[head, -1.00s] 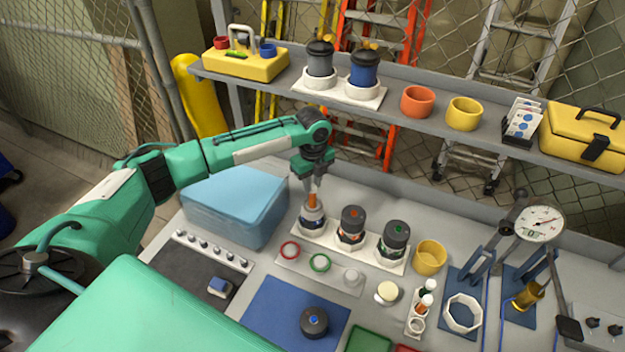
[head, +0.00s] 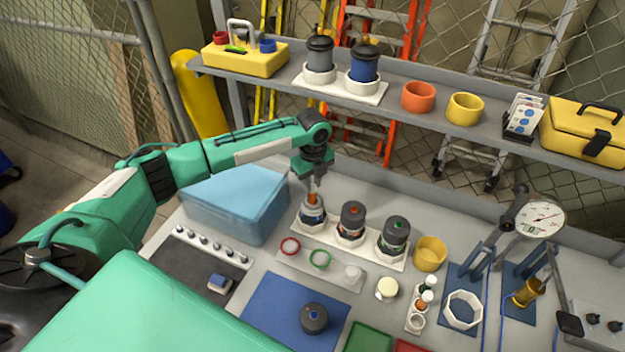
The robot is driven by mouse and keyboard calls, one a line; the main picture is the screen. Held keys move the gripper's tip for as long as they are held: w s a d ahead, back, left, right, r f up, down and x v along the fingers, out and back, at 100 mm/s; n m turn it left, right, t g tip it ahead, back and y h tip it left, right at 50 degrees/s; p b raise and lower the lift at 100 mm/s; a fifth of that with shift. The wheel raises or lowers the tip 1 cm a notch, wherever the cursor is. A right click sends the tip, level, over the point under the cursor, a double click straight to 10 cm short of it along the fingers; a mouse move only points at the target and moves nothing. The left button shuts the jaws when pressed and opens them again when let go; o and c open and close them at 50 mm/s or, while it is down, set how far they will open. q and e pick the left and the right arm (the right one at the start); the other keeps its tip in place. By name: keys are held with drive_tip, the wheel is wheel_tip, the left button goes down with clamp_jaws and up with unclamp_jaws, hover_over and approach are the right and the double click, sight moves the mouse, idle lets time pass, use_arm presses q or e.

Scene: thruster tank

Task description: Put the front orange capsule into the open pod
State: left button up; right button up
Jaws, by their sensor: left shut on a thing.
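My left gripper (head: 315,186) points down over the leftmost pod (head: 313,213) of the row on the white base. It is shut on an orange capsule (head: 312,198), held upright. The capsule's lower end is at the mouth of this pod, which has no dark lid on it; how deep it sits I cannot tell. Another orange capsule (head: 421,305) stands in the small white rack (head: 411,330), with a white-topped one behind it and an empty front hole. My right gripper is not in view.
Two dark-lidded pods (head: 353,222) (head: 394,238) stand close to the right. A blue translucent box (head: 236,205) lies left, under my forearm. A dark lid (head: 314,318) rests on the blue mat (head: 270,308). The shelf (head: 400,115) runs behind.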

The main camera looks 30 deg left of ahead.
use_arm(q)
drive_tip(key=shift+f, duration=0.4)
drive_tip(key=shift+f, duration=0.35)
drive_tip(key=shift+f+b, duration=0.35)
drive_tip(key=shift+f, duration=0.25)
idle(0.3)
drive_tip(key=o, duration=0.8)
drive_tip(key=shift+o, duration=0.2)
